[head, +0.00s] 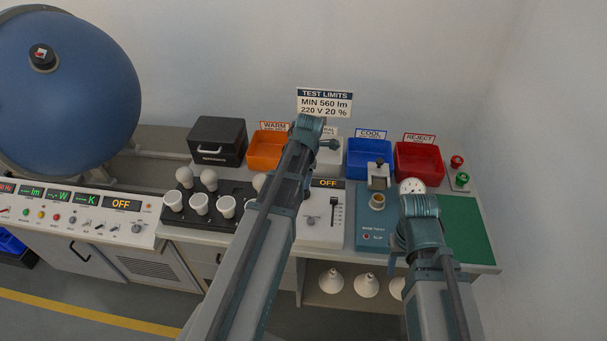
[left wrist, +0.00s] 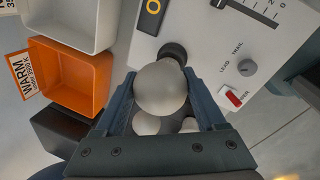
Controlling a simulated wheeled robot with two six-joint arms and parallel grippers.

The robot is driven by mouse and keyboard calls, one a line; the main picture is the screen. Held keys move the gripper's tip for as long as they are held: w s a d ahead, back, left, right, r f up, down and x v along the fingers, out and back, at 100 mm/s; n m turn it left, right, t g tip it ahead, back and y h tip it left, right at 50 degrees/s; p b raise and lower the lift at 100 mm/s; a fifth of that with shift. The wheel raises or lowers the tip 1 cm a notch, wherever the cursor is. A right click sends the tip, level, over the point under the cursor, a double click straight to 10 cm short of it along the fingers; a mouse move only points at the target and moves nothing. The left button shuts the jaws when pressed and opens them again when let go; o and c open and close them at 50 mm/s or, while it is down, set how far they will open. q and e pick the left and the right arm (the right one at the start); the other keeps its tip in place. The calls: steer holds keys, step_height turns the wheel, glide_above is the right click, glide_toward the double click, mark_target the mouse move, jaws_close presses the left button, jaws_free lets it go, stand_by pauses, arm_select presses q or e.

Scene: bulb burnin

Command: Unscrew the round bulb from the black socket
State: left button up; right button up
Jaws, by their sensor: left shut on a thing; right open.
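The round bulb (left wrist: 160,90) is a frosted white globe in the left wrist view. My left gripper (left wrist: 163,98) is shut on it, with one finger on each side. The black socket (left wrist: 173,51) shows just past the bulb on the white tester panel (left wrist: 200,45); I cannot tell whether the bulb's base is still in it. In the head view my left arm hides the left gripper, the held bulb and the socket. My right gripper (head: 393,262) is open near the front of the blue base-test unit (head: 373,228), partly hidden by its own arm.
A black rack (head: 237,188) holds several white bulbs left of the tester. Orange (head: 266,154), blue (head: 368,160) and red (head: 419,165) bins line the back, with a black case (head: 218,140) beside them. A green mat (head: 464,232) lies clear at right.

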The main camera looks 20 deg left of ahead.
arm_select(q)
steer(key=n+g, duration=0.1)
steer(key=n, duration=0.5)
steer(key=shift+a+n+y, duration=0.1)
steer(key=shift+n+y, duration=0.3)
steer(key=o, duration=1.2)
steer(key=shift+o, duration=0.2)
steer(key=m, duration=0.5)
steer(key=shift+s+t+h, duration=0.1)
steer(key=shift+t+h, duration=0.2)
steer(key=shift+t, duration=0.1)
steer(key=m, duration=0.3)
steer(key=m+h, duration=0.1)
steer(key=m, duration=0.2)
steer(key=shift+m+t, duration=0.3)
steer(key=m+h, duration=0.1)
steer(key=m, duration=0.5)
steer(key=m+h, duration=0.1)
steer(key=m, duration=0.4)
steer(key=shift+d, duration=0.2)
